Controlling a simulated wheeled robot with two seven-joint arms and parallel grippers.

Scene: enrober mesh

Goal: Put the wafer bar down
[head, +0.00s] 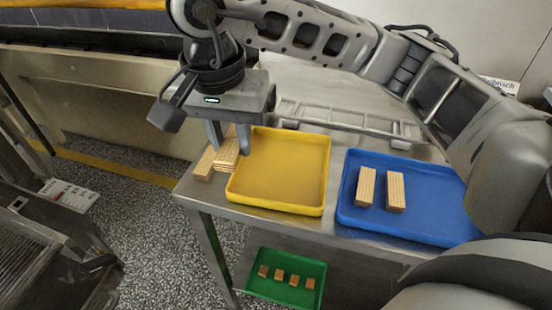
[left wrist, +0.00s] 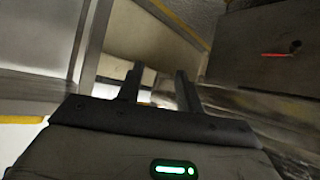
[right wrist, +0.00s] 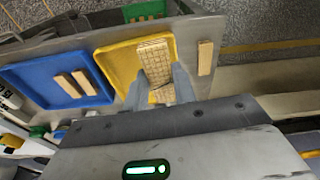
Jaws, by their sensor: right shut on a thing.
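My right gripper (head: 229,148) is shut on a tan wafer bar (head: 226,158) with a grid-patterned face. The bar is at the left edge of the yellow tray (head: 232,190); I cannot tell if it touches anything below. In the right wrist view the held wafer bar (right wrist: 154,62) shows between the fingers, in front of the yellow tray. Another wafer bar (head: 204,164) lies on the steel table left of that tray. Two more wafer bars (head: 365,187) (head: 396,192) lie apart in the blue tray (head: 425,225). My left gripper (left wrist: 160,85) is open and empty.
The yellow tray's visible floor is bare. The steel table (head: 192,194) ends close to the trays on its front and left sides. A green tray (head: 262,290) with several small brown pieces is on the lower shelf. A metal rack (head: 340,117) stands behind the trays.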

